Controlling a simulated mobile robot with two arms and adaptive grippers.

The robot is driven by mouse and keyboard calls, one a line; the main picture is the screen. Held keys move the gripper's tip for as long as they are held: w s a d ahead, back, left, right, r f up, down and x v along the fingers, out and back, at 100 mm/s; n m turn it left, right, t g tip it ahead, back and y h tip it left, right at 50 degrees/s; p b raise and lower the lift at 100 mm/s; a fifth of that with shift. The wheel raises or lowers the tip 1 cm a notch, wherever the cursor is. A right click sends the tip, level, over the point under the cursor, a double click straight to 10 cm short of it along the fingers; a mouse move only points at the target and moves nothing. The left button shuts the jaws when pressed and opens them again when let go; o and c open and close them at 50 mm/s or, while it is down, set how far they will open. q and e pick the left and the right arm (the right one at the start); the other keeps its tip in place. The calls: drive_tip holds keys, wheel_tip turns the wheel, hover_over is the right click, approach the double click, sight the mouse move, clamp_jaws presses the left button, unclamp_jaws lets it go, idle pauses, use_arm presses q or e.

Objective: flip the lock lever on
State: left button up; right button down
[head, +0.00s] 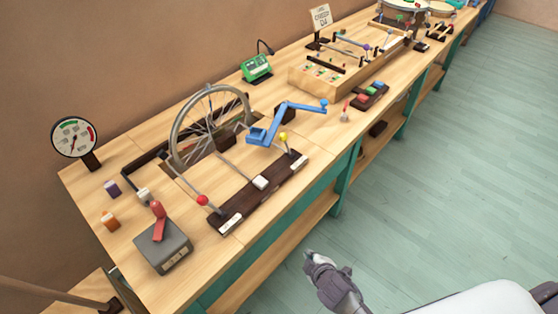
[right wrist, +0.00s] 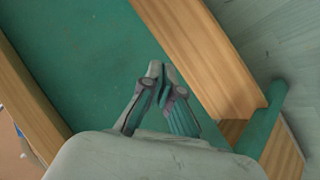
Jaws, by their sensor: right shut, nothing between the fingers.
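No lever carries a label I can read as the lock. A red lever (head: 158,222) stands up from a grey box (head: 163,248) at the bench's near left corner. On a dark base strip (head: 258,193) in front of the spoked wheel (head: 211,125) are a red-knobbed lever (head: 203,200) and a yellow-knobbed lever (head: 284,138). My right gripper (head: 308,255) is off the bench's front edge, apart from all the levers. In the right wrist view its fingers (right wrist: 161,72) are together and empty. My left gripper is not in view.
A blue crank (head: 286,115) sticks out beside the wheel toward the bench's front. A round gauge (head: 74,137) stands at the left, near purple, white and orange blocks. The wooden bench top (head: 214,268) is bare right of the grey box. The floor (head: 440,180) is open.

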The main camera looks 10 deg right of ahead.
sight(287, 146)
use_arm(q)
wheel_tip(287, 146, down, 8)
drive_tip(key=b, duration=0.6)
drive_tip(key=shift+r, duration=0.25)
use_arm(e)
drive_tip(key=w+a+r+n+t+y, duration=0.1)
drive_tip(key=w+a+r+n+t, duration=0.1)
drive_tip(key=r, duration=0.6)
drive_tip(key=w+a+r+n+t+y, duration=0.1)
drive_tip(key=w+a+r+n+t, duration=0.1)
drive_tip(key=r, duration=0.7)
drive_tip(key=w+a+r+n+t, duration=0.2)
drive_tip(key=w+r+n+t, duration=0.2)
drive_tip(key=r, duration=0.5)
drive_tip(key=shift+w+a+r+n+t+y, duration=0.15)
drive_tip(key=shift+w+a+n+t+y, duration=0.2)
drive_tip(key=shift+n, duration=0.65)
